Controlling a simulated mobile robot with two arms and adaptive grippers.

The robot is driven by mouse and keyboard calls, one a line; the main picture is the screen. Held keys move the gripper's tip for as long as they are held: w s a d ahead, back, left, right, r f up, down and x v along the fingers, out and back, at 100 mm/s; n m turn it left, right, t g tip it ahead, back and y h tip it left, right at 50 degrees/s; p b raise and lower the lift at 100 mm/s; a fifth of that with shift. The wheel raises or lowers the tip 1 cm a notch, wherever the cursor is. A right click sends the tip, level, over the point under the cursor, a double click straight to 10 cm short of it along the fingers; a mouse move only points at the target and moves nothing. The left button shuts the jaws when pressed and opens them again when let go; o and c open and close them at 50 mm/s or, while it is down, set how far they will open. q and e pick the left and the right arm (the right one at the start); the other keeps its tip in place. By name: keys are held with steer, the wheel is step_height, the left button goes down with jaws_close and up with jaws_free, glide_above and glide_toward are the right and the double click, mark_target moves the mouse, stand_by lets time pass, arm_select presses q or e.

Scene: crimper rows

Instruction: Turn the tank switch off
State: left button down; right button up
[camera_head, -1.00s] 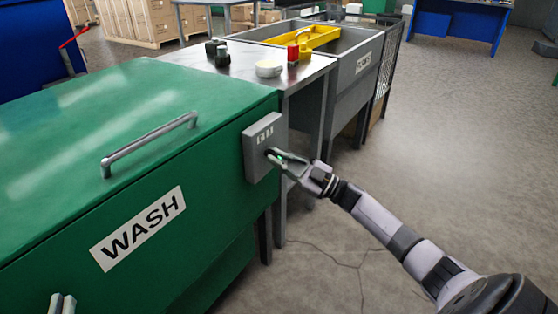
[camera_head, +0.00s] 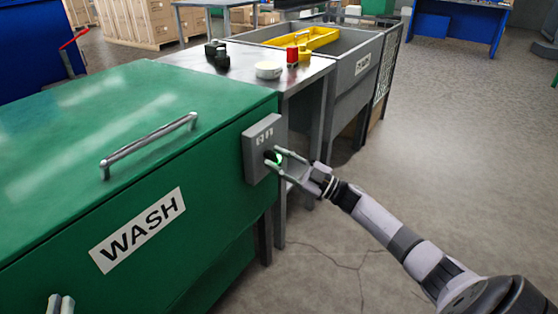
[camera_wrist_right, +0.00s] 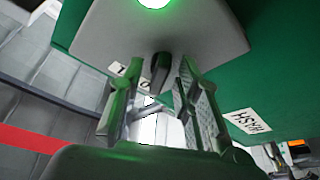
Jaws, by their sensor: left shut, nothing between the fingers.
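The tank switch is a dark knob (camera_head: 269,156) on a grey box (camera_head: 257,172) at the right end of the green WASH tank (camera_head: 205,215). In the right wrist view the knob (camera_wrist_right: 160,72) stands beside a label marked 1 and 0 (camera_wrist_right: 130,78), and a green lamp (camera_wrist_right: 155,3) glows. My right gripper (camera_head: 276,157) is at the box, its fingers apart on either side of the knob in the wrist view; I cannot tell whether they touch it. My left gripper (camera_head: 62,303) shows at the bottom left, shut and empty, in front of the tank.
The tank lid has a metal handle (camera_head: 150,146). Behind the box is a steel table (camera_head: 240,62) with small items, then a grey sink (camera_head: 345,75) with a yellow tray (camera_head: 318,38). The floor to the right (camera_head: 460,170) is clear.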

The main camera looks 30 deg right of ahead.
steer(key=v, duration=1.2)
stand_by(0.4)
